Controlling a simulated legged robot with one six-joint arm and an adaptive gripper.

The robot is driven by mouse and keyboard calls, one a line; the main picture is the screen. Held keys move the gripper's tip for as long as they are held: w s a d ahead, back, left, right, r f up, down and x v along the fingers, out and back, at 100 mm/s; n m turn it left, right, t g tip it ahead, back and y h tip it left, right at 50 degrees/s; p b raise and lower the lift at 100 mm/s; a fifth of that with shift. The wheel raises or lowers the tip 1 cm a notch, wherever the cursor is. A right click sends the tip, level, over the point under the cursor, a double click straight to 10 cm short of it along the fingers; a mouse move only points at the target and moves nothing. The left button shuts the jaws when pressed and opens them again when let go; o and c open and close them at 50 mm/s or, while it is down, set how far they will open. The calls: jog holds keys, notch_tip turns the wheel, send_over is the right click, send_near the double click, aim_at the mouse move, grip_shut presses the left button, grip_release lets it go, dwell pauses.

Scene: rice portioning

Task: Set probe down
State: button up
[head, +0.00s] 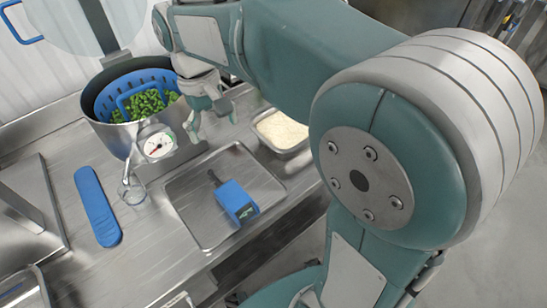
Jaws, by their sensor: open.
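A blue probe (238,202) with a small dark display and a dark stem lies on the shallow metal tray (190,222). Its stem points toward the back left of the tray. My gripper (212,126) is open and empty above and behind the tray, between the pot and the rice container. It is apart from the probe. My arm crosses the upper right of the head view and hides part of the counter behind it.
A steel pot (112,138) with a blue basket (105,100) of green vegetables stands at the back, a dial gauge (157,146) at its front. A rice container (284,148) sits right of the tray.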

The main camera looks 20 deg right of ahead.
jog(key=s+d+m+t, duration=0.2)
jog(key=s+d+t, duration=0.5)
jog(key=s, duration=0.5)
jog(key=shift+s+d+f+m+t+y, duration=0.3)
jog(key=shift+d+f+m+t, duration=0.15)
jog(key=shift+d, duration=0.4)
